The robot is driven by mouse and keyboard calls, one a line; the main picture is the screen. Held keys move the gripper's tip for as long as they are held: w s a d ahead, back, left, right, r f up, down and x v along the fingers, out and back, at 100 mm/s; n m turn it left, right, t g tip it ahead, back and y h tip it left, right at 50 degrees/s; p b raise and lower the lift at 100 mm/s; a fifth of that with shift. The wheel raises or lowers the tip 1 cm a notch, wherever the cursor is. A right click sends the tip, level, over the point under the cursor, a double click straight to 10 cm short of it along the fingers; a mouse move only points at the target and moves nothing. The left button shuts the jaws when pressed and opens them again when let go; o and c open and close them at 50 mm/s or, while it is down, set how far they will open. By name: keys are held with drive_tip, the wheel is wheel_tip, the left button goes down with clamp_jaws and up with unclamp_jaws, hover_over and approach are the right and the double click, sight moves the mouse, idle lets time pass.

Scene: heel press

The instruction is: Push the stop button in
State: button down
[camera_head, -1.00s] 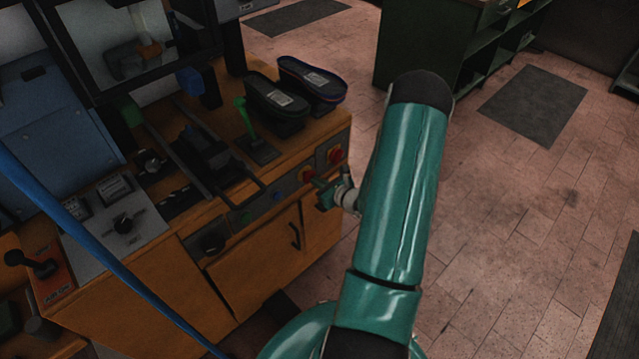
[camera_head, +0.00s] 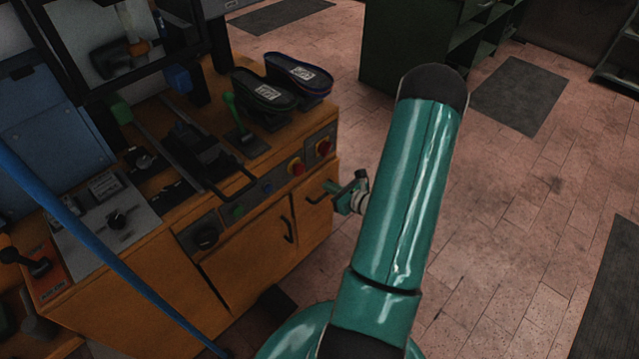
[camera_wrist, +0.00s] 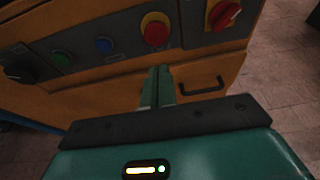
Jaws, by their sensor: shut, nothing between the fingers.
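The stop button, a round red knob on a yellow collar (camera_head: 296,168), is on the grey front panel of the orange machine. In the wrist view the stop button (camera_wrist: 155,31) is above and just beyond my fingertips. My gripper (camera_head: 334,190) is shut and empty, in front of the panel and to the right of the button, with a visible gap. In the wrist view my gripper (camera_wrist: 157,72) has its two fingers together, pointing at the panel just below the button. I cannot tell how deep the button sits.
A red rotary switch (camera_wrist: 223,14) on a yellow plate is right of the button. A blue button (camera_wrist: 104,45), a green button (camera_wrist: 61,58) and a black knob (camera_wrist: 18,72) are to the left. A black drawer handle (camera_wrist: 203,86) is below. Shoe-shaped parts (camera_head: 282,85) stand on the machine.

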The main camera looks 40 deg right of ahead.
drive_tip(key=shift+v, duration=2)
drive_tip(key=w+a+r+n+g+y, duration=0.2)
drive_tip(key=a+r+n+g+y, duration=0.2)
drive_tip(key=a+r+n, duration=0.65)
drive_tip(key=w+a+r+n+g+y, duration=0.35)
drive_tip(key=a+r+n, duration=0.4)
drive_tip(key=a, duration=0.55)
drive_tip(key=s+a+r+n+h, duration=0.4)
drive_tip(key=s+r+n, duration=0.2)
drive_tip(key=r+n, duration=0.1)
drive_tip(key=s+a+r+n+g+h, duration=0.1)
drive_tip(key=s+a+r+n+h, duration=0.3)
drive_tip(key=r+n, duration=0.4)
drive_tip(key=shift+s+a+n, duration=0.85)
drive_tip(key=shift+s+n, duration=0.3)
drive_tip(key=shift+n, duration=0.15)
